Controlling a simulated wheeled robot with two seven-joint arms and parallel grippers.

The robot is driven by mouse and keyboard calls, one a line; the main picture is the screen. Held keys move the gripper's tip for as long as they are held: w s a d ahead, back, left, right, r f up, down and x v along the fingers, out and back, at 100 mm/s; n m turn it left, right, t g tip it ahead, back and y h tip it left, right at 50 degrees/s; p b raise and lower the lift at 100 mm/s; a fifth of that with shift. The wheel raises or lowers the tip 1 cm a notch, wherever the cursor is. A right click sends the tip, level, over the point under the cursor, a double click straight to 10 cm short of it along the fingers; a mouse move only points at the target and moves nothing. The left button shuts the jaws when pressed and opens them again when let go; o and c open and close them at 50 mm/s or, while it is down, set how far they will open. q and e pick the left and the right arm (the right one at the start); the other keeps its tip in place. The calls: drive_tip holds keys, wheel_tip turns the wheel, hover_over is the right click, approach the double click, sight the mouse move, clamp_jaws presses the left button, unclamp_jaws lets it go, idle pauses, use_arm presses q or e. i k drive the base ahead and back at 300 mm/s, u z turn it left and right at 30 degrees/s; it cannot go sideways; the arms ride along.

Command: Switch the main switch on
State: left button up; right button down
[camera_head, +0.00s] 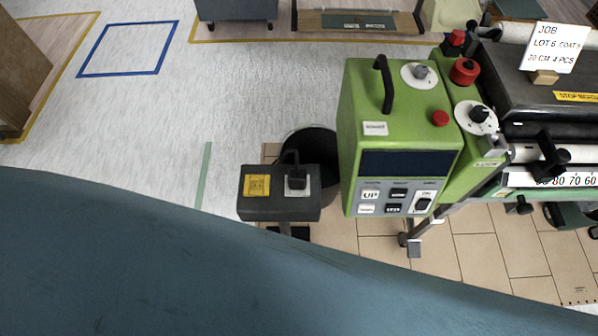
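The green control box (393,114) of the paster stands right of centre. Its lower front panel (366,190) carries several small labelled buttons and, at its right end, a black rocker switch (423,204) beneath a label that seems to read ON. I cannot tell which way the rocker is tipped. Round dials with knobs (420,72) and (478,114), and red buttons (440,118) and (464,71), sit on the green housings. No label reading main switch is legible. Neither gripper is in view.
A dark box on a post (278,208), with a yellow label and a black handle, stands left of the control box. A black bin (316,145) is behind it. The paster's rollers and scale (570,180) extend right. Floor on the left is clear.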

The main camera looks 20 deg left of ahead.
sight(422, 204)
drive_tip(key=u, duration=0.7)
drive_tip(key=k, duration=0.7)
drive_tip(key=z, duration=1.1)
drive_tip(key=i, duration=0.5)
drive_tip(key=z, duration=0.05)
